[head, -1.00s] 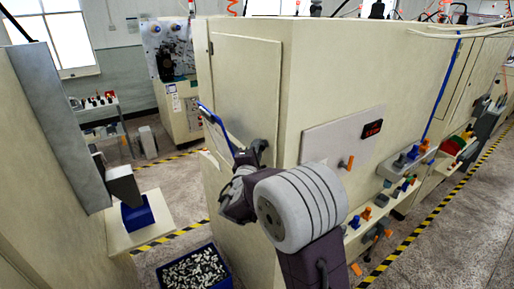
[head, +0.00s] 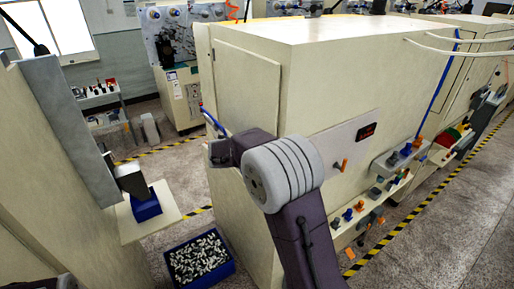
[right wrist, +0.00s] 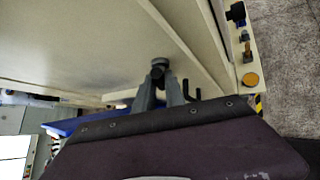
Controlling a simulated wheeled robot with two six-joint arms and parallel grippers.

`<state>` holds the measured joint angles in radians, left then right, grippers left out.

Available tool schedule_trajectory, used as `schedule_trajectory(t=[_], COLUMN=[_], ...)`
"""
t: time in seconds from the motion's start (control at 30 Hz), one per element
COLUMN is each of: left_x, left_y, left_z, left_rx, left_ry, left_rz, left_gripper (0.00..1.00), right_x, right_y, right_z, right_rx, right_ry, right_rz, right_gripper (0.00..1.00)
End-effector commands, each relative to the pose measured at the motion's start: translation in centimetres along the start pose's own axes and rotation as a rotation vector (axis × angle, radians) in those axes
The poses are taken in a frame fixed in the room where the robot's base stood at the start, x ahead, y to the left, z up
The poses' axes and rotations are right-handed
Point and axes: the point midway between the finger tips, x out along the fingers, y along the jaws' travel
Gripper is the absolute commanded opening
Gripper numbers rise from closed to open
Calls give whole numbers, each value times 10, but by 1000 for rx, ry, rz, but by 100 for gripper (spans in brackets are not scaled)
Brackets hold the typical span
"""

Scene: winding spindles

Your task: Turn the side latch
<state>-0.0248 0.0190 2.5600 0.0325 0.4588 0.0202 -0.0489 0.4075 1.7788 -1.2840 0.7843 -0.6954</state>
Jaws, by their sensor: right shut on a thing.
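The side latch shows in the right wrist view as a small dark round knob (right wrist: 158,69) on the cream cabinet panel. My right gripper (right wrist: 158,80) has its two grey fingers closed around it, one on each side. In the head view my right arm reaches across the cream machine cabinet (head: 330,75) to its near left corner. The wrist covers the latch and fingertips there. My left gripper is in neither current view.
A blue bin (head: 200,262) of small pale parts stands on the floor below the corner. A blue bar (head: 211,120) shows at the cabinet edge. Orange and blue knobs (head: 377,190) stick out along the cabinet's right side.

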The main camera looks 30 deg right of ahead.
Motion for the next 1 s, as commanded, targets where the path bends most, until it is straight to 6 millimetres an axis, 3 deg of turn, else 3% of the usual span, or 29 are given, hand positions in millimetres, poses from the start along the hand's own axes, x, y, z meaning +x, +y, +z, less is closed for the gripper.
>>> schedule_trajectory(t=[0.5,1.0], left_x=[-5,-6], left_y=[0,0], left_z=[0,-1], left_rx=[0,0], left_ry=[0,0], left_rz=[0,0], left_gripper=[36,36], right_x=[1,1], right_y=[4,5], right_z=[1,2], right_rx=[-262,-338], right_ry=[70,89], right_rz=[-261,-335], right_gripper=[0,0])
